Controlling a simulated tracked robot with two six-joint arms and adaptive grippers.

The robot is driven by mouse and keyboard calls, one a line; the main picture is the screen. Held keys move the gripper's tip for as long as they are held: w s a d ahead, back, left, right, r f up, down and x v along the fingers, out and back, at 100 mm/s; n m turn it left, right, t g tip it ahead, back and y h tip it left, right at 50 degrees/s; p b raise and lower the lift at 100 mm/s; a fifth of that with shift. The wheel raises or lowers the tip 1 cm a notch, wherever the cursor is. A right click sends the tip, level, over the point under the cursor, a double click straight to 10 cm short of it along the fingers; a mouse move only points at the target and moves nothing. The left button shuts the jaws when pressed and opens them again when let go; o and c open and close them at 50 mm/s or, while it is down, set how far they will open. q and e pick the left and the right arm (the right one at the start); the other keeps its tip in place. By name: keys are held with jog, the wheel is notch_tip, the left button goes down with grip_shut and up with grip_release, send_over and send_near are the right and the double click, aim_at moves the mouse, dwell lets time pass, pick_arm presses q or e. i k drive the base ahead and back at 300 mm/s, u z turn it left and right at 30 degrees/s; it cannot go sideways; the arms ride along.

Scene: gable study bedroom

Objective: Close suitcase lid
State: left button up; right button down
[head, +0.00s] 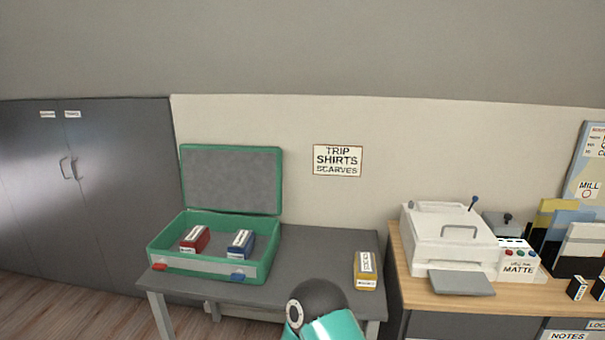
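The green suitcase (212,265) stands on the left part of the grey table. Its lid (232,180), grey inside with a green rim, stands open and roughly upright at the back. A red labelled block (195,239) and a blue labelled block (241,243) lie apart inside the base. A red latch (160,267) and a blue latch (238,277) sit on the front edge. Neither of my grippers shows. A teal and dark part of my own arm shows at the bottom centre, away from the suitcase.
A yellow labelled block (366,272) lies on the right of the grey table (312,262). A sign (338,160) hangs on the wall behind. A wooden-topped desk (520,296) with a white printer (447,236) stands to the right. A dark cabinet (110,200) stands at left.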

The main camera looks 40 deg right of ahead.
aim_at(248, 180)
jog(key=z, duration=0.75)
jog(key=i, duration=0.95)
jog(key=u, duration=0.05)
